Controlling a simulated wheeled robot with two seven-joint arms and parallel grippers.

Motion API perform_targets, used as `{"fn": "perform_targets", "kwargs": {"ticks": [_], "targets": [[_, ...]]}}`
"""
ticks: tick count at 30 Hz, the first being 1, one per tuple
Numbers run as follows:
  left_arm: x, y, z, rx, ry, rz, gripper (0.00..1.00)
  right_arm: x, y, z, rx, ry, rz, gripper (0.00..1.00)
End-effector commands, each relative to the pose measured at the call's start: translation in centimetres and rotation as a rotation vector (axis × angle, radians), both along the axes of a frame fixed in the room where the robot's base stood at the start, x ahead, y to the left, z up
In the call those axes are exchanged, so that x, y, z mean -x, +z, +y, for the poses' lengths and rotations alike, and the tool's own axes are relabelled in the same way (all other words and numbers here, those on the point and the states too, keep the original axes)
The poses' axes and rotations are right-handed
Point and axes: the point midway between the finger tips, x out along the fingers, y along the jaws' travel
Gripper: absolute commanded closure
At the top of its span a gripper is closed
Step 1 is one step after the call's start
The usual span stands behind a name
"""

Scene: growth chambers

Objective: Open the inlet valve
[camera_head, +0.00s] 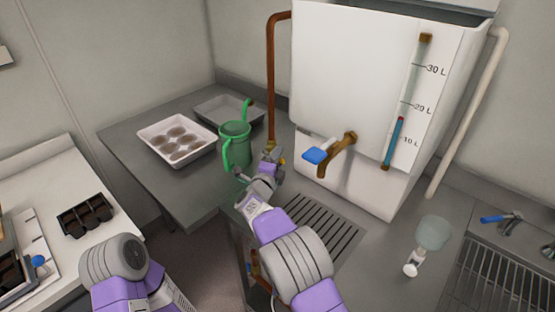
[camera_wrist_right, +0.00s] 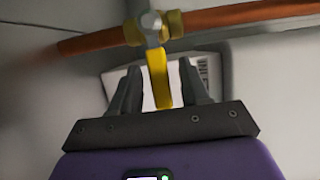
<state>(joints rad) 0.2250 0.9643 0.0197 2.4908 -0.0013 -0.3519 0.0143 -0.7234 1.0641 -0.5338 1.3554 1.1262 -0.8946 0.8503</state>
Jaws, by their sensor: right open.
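The inlet valve (camera_wrist_right: 151,28) sits on a copper pipe (camera_wrist_right: 235,17), with brass fittings and a yellow lever (camera_wrist_right: 160,78) hanging down from it. The copper pipe (camera_head: 271,80) also shows in the head view, running down beside the white tank (camera_head: 350,75). My right gripper (camera_wrist_right: 160,82) is open, with one finger on each side of the yellow lever. Whether a finger touches the lever I cannot tell. In the head view my right gripper (camera_head: 270,157) is at the pipe's lower end and mostly hides the valve. My left gripper is out of view.
A green watering can (camera_head: 235,147) stands close to the left of my right gripper. A white tray with round items (camera_head: 150,131) and a grey tray (camera_head: 228,107) are behind it. The tank's blue-handled tap (camera_head: 318,151) is to the right, above a drain grate (camera_head: 325,220).

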Motion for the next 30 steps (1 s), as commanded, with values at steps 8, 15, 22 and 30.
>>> {"fn": "perform_targets", "kwargs": {"ticks": [8, 15, 22, 30], "targets": [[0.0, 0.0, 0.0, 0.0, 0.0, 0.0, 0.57, 0.0, 0.0, 0.0, 0.0, 0.0, 0.0, 0.62], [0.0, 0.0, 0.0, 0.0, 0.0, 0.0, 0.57, 0.0, 0.0, 0.0, 0.0, 0.0, 0.0, 0.99], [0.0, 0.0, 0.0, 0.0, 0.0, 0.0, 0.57, 0.0, 0.0, 0.0, 0.0, 0.0, 0.0, 1.0], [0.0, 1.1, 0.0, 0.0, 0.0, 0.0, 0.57, 0.0, 0.5, -0.1, 0.027, -0.001, 0.027, 1.0]]}}
